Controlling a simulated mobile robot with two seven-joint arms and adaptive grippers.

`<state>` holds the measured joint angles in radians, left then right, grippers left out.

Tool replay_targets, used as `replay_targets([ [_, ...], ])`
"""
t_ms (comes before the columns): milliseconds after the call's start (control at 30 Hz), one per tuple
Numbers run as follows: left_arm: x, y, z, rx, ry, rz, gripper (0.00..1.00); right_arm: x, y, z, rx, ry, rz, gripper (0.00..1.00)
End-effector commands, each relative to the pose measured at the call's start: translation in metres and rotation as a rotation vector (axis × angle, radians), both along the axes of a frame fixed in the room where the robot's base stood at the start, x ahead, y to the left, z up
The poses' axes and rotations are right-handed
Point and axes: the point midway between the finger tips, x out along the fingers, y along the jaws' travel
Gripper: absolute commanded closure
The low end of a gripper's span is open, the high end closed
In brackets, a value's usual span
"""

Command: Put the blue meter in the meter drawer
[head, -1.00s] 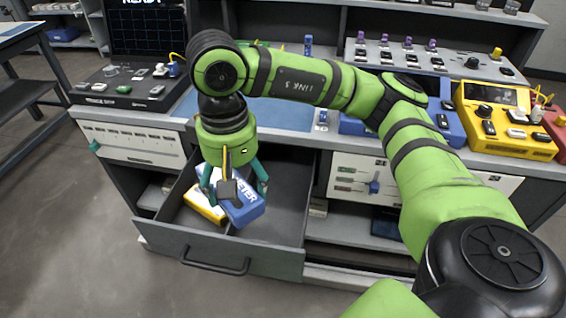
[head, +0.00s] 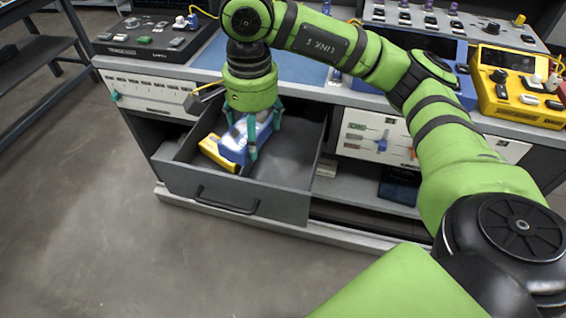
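The blue meter (head: 236,147), blue with a pale upper face, is low inside the open grey drawer (head: 238,198). My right gripper (head: 252,140), on the green arm reaching in from the right, points down into the drawer. Its teal fingers are on either side of the meter and appear closed on it. The fingers and wrist hide part of the meter, and I cannot tell whether it touches the drawer floor. My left gripper is not in view.
A yellow item (head: 215,152) lies in the drawer, left of the blue meter. The drawer's right part is empty. A yellow instrument (head: 515,88) stands on the bench at right. A dark console (head: 150,36) stands at left. The floor before the drawer is clear.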

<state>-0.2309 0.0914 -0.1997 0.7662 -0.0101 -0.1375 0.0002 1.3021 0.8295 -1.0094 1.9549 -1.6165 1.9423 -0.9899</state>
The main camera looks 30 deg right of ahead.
Motion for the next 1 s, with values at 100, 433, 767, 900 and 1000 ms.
replay_targets([
  [100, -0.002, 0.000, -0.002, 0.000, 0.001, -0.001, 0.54, 0.012, -0.009, -0.004, 0.010, 0.004, -0.326, 0.65],
  [433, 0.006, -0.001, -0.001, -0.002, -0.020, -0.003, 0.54, 0.039, -0.038, -0.017, 0.032, 0.022, -1.229, 0.65],
  [767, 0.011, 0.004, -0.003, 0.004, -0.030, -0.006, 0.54, 0.060, -0.071, -0.033, 0.039, 0.038, -2.129, 0.65],
  [900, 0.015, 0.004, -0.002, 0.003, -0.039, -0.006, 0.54, 0.065, -0.084, -0.039, 0.037, 0.040, -2.456, 0.65],
  [1000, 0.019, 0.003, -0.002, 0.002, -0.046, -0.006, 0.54, 0.068, -0.091, -0.043, 0.036, 0.039, -2.639, 0.65],
])
